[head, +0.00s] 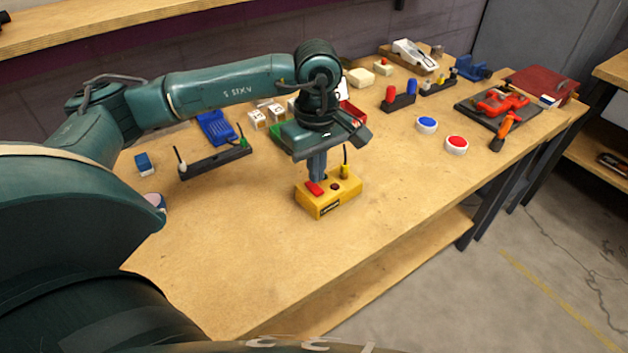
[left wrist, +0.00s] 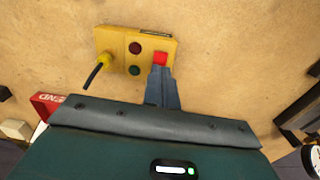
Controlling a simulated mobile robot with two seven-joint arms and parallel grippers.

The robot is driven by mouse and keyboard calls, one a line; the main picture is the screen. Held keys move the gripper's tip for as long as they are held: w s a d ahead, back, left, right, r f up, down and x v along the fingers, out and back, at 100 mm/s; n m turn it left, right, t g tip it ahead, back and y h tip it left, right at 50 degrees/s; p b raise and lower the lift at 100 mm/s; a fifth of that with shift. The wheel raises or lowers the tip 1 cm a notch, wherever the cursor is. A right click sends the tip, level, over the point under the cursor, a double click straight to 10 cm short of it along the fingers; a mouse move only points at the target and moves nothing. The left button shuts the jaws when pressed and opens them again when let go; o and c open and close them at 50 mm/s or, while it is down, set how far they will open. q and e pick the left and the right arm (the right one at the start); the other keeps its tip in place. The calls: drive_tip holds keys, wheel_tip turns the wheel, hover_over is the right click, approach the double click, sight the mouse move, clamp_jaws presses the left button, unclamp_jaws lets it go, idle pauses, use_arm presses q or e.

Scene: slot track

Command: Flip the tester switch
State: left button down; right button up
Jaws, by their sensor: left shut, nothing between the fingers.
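The yellow tester (head: 318,206) stands near the middle of the workbench. Its red switch (head: 314,187) is on the left of its top in the head view. The tester shows in the left wrist view (left wrist: 113,40) with the red switch (left wrist: 160,58), two round buttons or lamps, one dark red and one green, and a plug with a black cable. My left gripper (head: 317,177) points down over the tester, shut and empty. Its fingertips (left wrist: 160,70) are right at the red switch; I cannot tell whether they touch it. My right gripper is not in view.
A black rail (head: 215,163) lies left of the tester. Blue (head: 426,125) and red (head: 456,145) round buttons stand to the right, a red clamp (head: 502,103) farther right. Behind the gripper are several small blocks and bins. The bench front is clear.

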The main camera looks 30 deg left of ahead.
sight(316, 190)
use_arm(q)
wheel_tip(316, 190, up, 5)
drive_tip(key=shift+f+p, duration=0.15)
drive_tip(key=shift+p, duration=1)
